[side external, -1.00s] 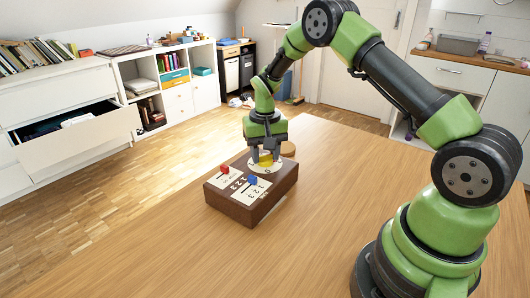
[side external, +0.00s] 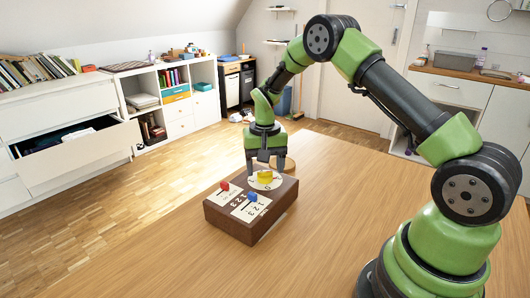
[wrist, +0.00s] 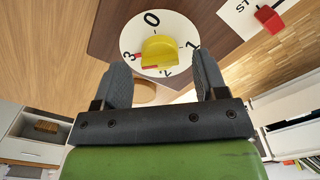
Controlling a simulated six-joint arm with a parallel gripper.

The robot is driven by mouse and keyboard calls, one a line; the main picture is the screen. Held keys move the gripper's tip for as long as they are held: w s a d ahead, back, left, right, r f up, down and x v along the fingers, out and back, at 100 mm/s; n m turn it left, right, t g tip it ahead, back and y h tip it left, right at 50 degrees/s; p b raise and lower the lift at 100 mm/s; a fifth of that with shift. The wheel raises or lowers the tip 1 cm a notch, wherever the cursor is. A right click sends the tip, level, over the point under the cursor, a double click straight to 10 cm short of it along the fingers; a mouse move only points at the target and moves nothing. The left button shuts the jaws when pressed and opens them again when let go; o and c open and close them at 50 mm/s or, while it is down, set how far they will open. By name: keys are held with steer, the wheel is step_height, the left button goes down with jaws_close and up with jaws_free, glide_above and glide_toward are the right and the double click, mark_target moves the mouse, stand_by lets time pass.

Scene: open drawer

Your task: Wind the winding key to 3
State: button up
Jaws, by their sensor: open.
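The winding key is a yellow knob (side external: 265,175) on a white dial (side external: 277,182) at the back of the dark brown box (side external: 236,228). In the wrist view the key (wrist: 160,52) has a red mark at its lower left, beside the 3 on the dial (wrist: 175,22). The 0 is at the top of the dial and the 1 at the right; the lower number is partly hidden. My gripper (side external: 264,168) is open just above the key. In the wrist view its fingers (wrist: 160,68) stand apart to either side, with nothing held.
A round wooden piece (side external: 288,164) lies behind the box. The table (side external: 340,200) around is clear. An open drawer (side external: 75,155) is far left.

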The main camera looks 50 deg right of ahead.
step_height(320, 180, up, 9)
stand_by(0.3)
step_height(320, 180, up, 6)
steer(key=n+t, duration=0.1)
glide_above(265, 172)
steer(key=s+a, duration=0.3)
steer(key=s+a+r+n+t, duration=0.1)
steer(key=s+a+r+t, duration=0.25)
steer(key=s+r, duration=0.3)
steer(key=s+a+n+t+y, duration=0.1)
steer(key=s+a, duration=0.1)
steer(key=s, duration=0.4)
steer(key=s+a+r+n+t+y, duration=0.1)
steer(key=s+a, duration=0.2)
steer(key=s, duration=0.4)
steer(key=shift+s+a+r+n+t, duration=0.2)
steer(key=shift+a+r+n+t, duration=0.05)
steer(key=shift+a+n+t, duration=0.1)
